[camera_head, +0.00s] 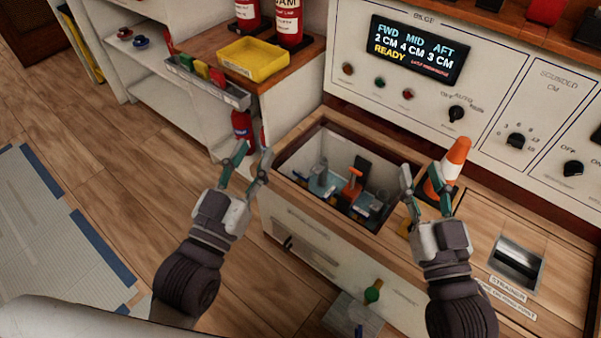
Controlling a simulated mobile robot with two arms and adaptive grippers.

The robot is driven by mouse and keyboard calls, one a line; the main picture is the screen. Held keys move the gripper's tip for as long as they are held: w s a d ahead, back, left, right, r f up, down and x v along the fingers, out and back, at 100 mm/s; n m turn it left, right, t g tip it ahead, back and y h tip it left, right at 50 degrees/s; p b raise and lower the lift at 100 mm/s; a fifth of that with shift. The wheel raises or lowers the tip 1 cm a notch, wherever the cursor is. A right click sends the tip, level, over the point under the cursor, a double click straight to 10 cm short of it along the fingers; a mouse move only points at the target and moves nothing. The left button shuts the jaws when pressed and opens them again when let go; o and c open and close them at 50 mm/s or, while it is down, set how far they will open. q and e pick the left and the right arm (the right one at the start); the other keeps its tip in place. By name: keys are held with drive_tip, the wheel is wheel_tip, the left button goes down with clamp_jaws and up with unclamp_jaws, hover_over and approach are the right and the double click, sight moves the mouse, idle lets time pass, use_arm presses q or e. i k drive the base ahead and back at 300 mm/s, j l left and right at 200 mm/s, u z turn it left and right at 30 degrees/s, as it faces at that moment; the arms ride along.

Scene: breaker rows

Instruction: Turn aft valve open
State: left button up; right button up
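A recessed bin (290,165) in the wooden counter holds several valve-like fittings. One has an orange-red handle (352,183); others have grey-blue parts (321,181). I cannot tell which is the aft valve, and labels are not readable there. My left gripper (253,160) is open and empty, left of the bin's left edge. My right gripper (425,182) is open, right of the bin, in front of an orange and white cone (457,152). Its fingers partly hide the cone; I cannot tell whether they touch it.
A bilge panel display (417,48) reads FWD 2 CM, MID 4 CM, AFT 3 CM, READY. Knobs (456,113) line the panel. A yellow tray (254,60) and red bottles stand on the back-left shelf. A strainer opening (517,262) is at right. Open floor lies left.

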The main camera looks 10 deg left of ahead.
sight(361, 213)
drive_tip(key=k, duration=0.65)
drive_tip(key=i+j+z, duration=0.1)
drive_tip(key=z, duration=1.7)
drive_tip(key=j, duration=1.15)
drive_tip(key=j+z, duration=0.15)
drive_tip(key=j, duration=1)
drive_tip(key=k+j, duration=0.15)
drive_tip(key=j, duration=0.95)
drive_tip(key=z, duration=0.05)
